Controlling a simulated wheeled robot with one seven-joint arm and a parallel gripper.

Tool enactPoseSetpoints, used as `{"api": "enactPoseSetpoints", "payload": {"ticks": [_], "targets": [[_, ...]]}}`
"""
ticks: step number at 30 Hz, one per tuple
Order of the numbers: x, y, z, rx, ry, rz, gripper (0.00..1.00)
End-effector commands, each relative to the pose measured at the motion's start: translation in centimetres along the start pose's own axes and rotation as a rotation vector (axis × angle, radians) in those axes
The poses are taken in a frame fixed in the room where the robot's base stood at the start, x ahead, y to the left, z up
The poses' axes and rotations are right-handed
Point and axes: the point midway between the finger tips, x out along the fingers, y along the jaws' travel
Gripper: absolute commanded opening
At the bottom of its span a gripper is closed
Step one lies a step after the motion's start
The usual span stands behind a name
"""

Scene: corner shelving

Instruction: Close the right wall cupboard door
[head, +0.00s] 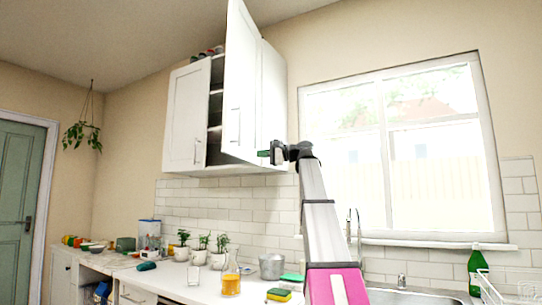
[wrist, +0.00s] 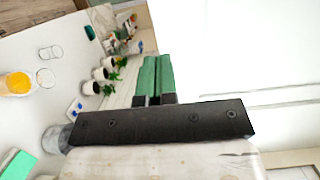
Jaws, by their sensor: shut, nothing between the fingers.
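The white wall cupboard (head: 188,112) hangs on the wall in the head view. Its right door (head: 244,75) stands open, swung out toward me, with its outer face and bar handle (head: 239,120) showing. A dark gap with shelves shows to the left of the door. My gripper (head: 264,153) is near the door's lower edge, on its outer side; I cannot tell if it touches. In the wrist view, the green fingers (wrist: 154,78) are shut together and empty. A large white panel (wrist: 230,50), probably the door, fills the right of that view.
The cupboard's left door (head: 186,115) is closed. A window (head: 395,150) is to the right. Below is a counter with potted plants (head: 201,255), a flask of orange liquid (head: 231,284), a metal pot (head: 272,266) and a sponge (head: 279,295). The air below the cupboard is clear.

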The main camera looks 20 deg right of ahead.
Motion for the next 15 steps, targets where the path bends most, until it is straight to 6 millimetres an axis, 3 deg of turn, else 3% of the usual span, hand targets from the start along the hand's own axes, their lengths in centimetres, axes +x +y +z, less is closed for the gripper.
{"api": "enactPoseSetpoints", "payload": {"ticks": [6,15], "targets": [[4.0,-0.1,0.0,0.000,-0.002,0.000,0.00],[7.0,0.0,-0.1,0.000,0.001,0.000,0.00]]}}
